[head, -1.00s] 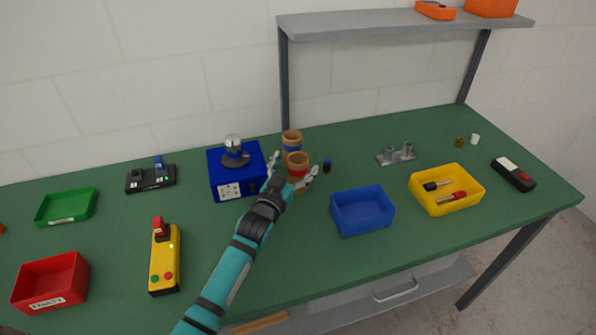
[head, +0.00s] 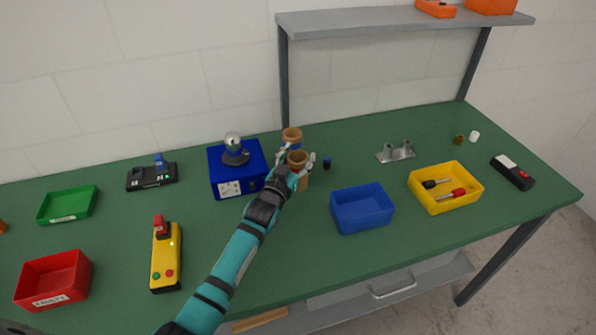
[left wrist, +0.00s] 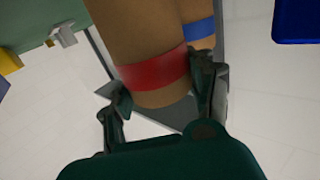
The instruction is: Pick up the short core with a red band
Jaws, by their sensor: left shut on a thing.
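The short brown core with a red band (head: 298,160) stands on the green table near the middle back. In the left wrist view the red band (left wrist: 155,72) shows between the fingers. My left gripper (head: 300,166) is shut on this core, with one finger on each side of it. A second brown core with a blue band (head: 291,137) stands right behind it, partly hidden. The blue band also shows in the left wrist view (left wrist: 199,29), close beside the right finger. My right gripper is in no view.
A blue device with a metal knob (head: 238,172) stands just left of the cores. A small dark blue piece (head: 327,163) stands to their right. A blue bin (head: 362,212) and a yellow bin (head: 415,196) are farther right. A shelf (head: 400,22) overhangs the back.

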